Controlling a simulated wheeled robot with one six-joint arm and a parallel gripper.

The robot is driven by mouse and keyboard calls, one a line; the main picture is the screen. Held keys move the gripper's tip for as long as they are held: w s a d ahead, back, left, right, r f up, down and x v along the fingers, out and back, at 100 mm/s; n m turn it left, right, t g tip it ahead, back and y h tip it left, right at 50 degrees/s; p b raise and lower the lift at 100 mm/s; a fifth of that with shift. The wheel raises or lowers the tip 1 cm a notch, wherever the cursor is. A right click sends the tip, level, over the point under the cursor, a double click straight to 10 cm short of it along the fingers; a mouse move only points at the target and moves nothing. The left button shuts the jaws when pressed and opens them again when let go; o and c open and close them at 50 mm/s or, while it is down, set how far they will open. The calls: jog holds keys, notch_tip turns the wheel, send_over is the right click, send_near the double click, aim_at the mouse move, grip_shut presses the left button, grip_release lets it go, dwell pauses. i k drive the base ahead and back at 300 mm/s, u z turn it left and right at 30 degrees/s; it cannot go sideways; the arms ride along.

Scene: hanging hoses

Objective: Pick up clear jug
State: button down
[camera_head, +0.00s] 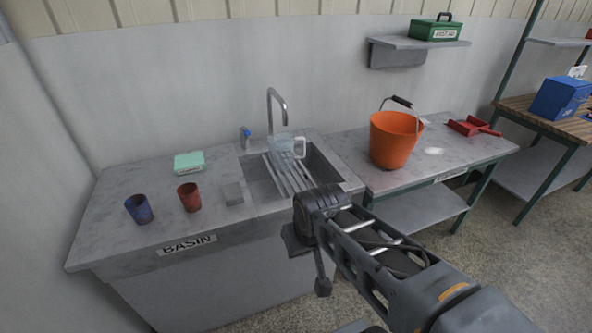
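The clear jug (283,145) stands in the basin (259,184), on the slatted rack beneath the curved tap. Its pale handle (299,147) points to the right. My gripper (304,262) is in front of the basin's front edge, lower right of the jug and well apart from it. The arm reaches in from the lower right. The fingers are dark and partly hidden by the arm's end, so I cannot see whether they are apart.
The counter left of the basin holds a blue cup (139,208), a red cup (189,196), a grey block (233,193) and a mint box (189,162). The tap (271,97) rises behind the jug. An orange bucket (393,140) and a red dustpan (470,126) are on the right-hand table.

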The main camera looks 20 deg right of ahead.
aim_at(288, 151)
jog(key=z, duration=0.75)
jog(key=i, duration=1.1)
jog(key=u, duration=0.75)
jog(key=k, duration=0.6)
jog(key=z, duration=0.5)
jog(key=k, duration=0.25)
jog(key=u, duration=1)
jog(key=i, duration=0.8)
jog(key=z, duration=0.75)
